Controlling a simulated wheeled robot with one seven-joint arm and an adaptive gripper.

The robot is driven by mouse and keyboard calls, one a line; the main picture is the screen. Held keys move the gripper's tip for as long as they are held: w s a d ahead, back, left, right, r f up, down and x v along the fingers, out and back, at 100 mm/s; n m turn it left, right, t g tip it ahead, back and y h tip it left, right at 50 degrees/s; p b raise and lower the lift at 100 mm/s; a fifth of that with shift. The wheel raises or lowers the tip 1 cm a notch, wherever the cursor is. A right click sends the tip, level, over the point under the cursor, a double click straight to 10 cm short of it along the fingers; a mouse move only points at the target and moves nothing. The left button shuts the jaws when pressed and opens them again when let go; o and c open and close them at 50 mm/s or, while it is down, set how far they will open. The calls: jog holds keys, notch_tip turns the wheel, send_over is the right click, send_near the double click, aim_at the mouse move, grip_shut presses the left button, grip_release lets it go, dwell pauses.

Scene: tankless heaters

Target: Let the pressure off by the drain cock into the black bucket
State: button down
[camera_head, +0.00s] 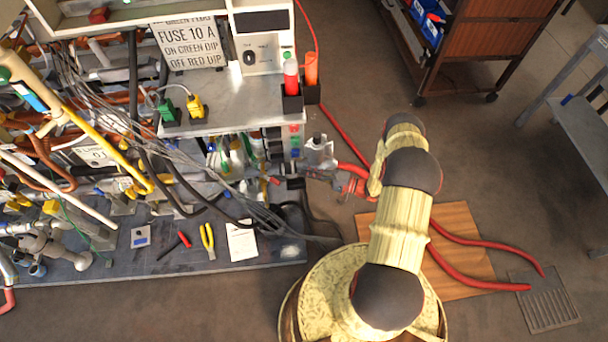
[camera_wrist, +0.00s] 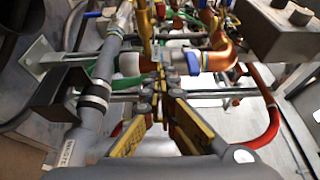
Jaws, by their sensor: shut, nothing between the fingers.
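My gripper (camera_wrist: 162,88) is shut and empty in the wrist view, its yellow-padded fingers meeting among the pipes. A brass-yellow fitting (camera_wrist: 146,28) stands beyond the fingertips. A grey pipe (camera_wrist: 92,108) labelled "WASTE" runs down the left, apart from the fingers. I cannot tell which fitting is the drain cock. I cannot make out the black bucket for certain in either view. In the head view the gripper's fingertips are too small and crowded to tell from the pipework.
Dense pipes and a yellow pipe (camera_head: 108,140) fill the left. Pliers (camera_head: 208,241) and a paper (camera_head: 242,241) lie on the dark base (camera_head: 175,262). Red hoses (camera_head: 475,283) cross a wooden board (camera_head: 462,215) towards a floor grate (camera_head: 546,300). Floor towards the right is fairly clear.

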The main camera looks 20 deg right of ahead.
aim_at(275, 181)
jog(key=w+a+b, duration=0.2)
jog(key=a+b, duration=0.1)
jog(key=a, duration=0.6)
jog(key=shift+w, duration=0.4)
